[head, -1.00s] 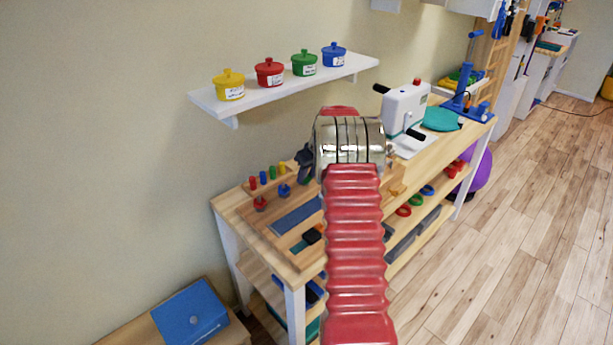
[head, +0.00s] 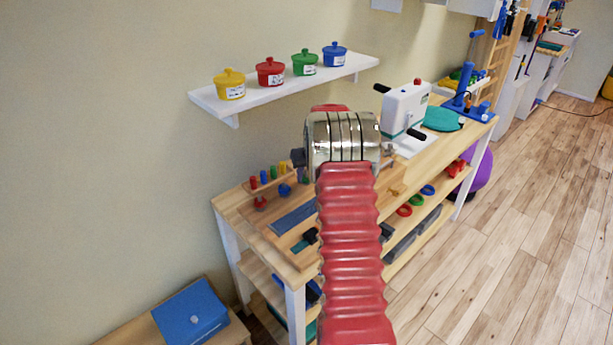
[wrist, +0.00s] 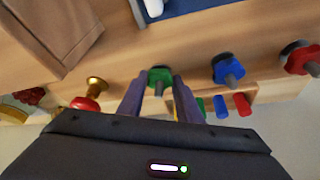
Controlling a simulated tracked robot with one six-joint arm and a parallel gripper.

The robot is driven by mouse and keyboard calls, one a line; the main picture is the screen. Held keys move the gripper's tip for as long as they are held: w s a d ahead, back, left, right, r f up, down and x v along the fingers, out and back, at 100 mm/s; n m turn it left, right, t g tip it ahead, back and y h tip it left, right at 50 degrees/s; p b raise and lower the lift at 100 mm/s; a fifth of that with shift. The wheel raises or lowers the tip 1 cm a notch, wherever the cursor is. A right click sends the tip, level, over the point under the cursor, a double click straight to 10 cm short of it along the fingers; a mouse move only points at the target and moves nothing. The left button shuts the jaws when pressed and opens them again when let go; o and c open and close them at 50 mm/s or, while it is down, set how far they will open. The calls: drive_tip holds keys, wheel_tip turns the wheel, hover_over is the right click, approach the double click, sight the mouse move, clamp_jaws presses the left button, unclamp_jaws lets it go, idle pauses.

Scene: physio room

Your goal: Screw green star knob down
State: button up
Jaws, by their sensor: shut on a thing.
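In the wrist view the green star knob (wrist: 160,75) sits between the two fingers of my gripper (wrist: 158,86), which is shut on it. The knob's dark stem points back between the fingers. A blue star knob (wrist: 228,69) stands to its right, apart from the fingers, with a red star knob (wrist: 299,60) further right. The blue knob (head: 284,189) and the red knob (head: 260,202) show left of the arm on the wooden bench (head: 232,204).
Several coloured pegs (head: 267,174) stand behind the knobs. In the wrist view a red knob with a brass top (wrist: 90,97) lies left of the gripper. A white crank device (head: 405,108) stands further along the bench. A shelf (head: 212,102) with coloured pots is on the wall.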

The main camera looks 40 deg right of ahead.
drive_tip(key=m, duration=0.1)
drive_tip(key=m+h, duration=0.1)
drive_tip(key=m, duration=0.1)
drive_tip(key=m+g, duration=0.1)
drive_tip(key=shift+w+a+m+h, duration=0.2)
drive_tip(key=shift+a+m+h, duration=0.1)
drive_tip(key=shift+m, duration=0.1)
drive_tip(key=m, duration=0.2)
drive_tip(key=m+g, duration=0.1)
drive_tip(key=m, duration=0.1)
drive_tip(key=m+g+h, duration=0.1)
drive_tip(key=m, duration=0.1)
drive_tip(key=shift+w+a, duration=0.1)
drive_tip(key=shift+w, duration=0.2)
drive_tip(key=m, duration=0.1)
drive_tip(key=m+g, duration=0.1)
drive_tip(key=m, duration=0.1)
drive_tip(key=m+g, duration=0.1)
drive_tip(key=m, duration=0.1)
drive_tip(key=shift+w, duration=0.25)
drive_tip(key=shift+w+r+m+g+y, duration=0.15)
drive_tip(key=shift+m+g, duration=0.2)
drive_tip(key=shift+m, duration=0.8)
drive_tip(key=shift+w+f+m+g+y, duration=0.15)
drive_tip(key=shift+m+g, duration=0.2)
drive_tip(key=shift+m, duration=0.8)
drive_tip(key=shift+s+r, duration=0.1)
drive_tip(key=shift+r, duration=0.05)
drive_tip(key=shift+r+m, duration=0.1)
drive_tip(key=shift+m, duration=0.3)
